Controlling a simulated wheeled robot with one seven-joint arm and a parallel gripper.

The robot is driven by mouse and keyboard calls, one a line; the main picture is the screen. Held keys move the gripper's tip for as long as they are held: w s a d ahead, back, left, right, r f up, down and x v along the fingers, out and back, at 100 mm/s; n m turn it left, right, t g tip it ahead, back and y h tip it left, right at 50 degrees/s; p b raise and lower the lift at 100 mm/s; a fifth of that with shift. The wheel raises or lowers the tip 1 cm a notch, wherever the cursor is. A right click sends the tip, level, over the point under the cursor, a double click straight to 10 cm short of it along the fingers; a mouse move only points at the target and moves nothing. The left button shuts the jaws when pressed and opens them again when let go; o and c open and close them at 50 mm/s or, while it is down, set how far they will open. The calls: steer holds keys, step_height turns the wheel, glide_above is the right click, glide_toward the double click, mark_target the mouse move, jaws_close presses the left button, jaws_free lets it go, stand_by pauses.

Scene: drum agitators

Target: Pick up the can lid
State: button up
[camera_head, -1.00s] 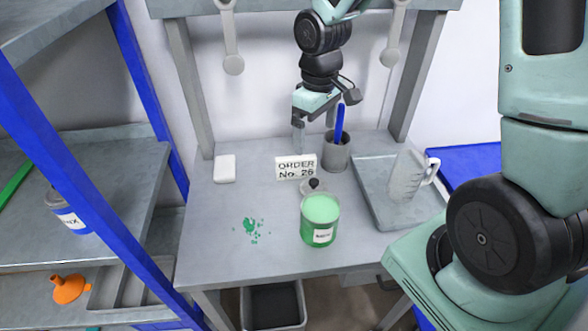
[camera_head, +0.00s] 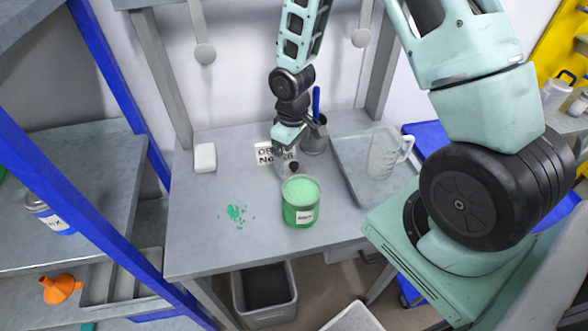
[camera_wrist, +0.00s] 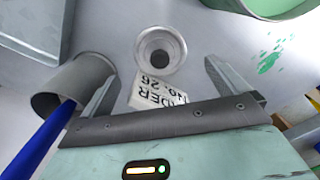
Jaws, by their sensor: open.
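The can lid (camera_wrist: 160,50) is a grey disc with a dark round knob; it lies on the table and shows whole in the wrist view. The can is open, full of green paint and labelled. My gripper (camera_wrist: 158,72) is open and empty above the table. Its fingers point toward the lid, which appears between and just beyond the fingertips. I cannot tell the exact height left.
The order card (camera_head: 276,154) stands close to the gripper. A grey cup (camera_head: 315,140) with a blue-handled tool stands beside it. A tray (camera_head: 349,176) holds a clear jug (camera_head: 384,155). Green paint spots the table; its left part is mostly clear.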

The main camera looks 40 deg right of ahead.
mark_target(294, 164)
steer(key=shift+s+f+p, duration=0.2)
steer(key=shift+f+p, duration=0.7)
steer(key=shift+f, duration=1.55)
steer(key=c, duration=1.1)
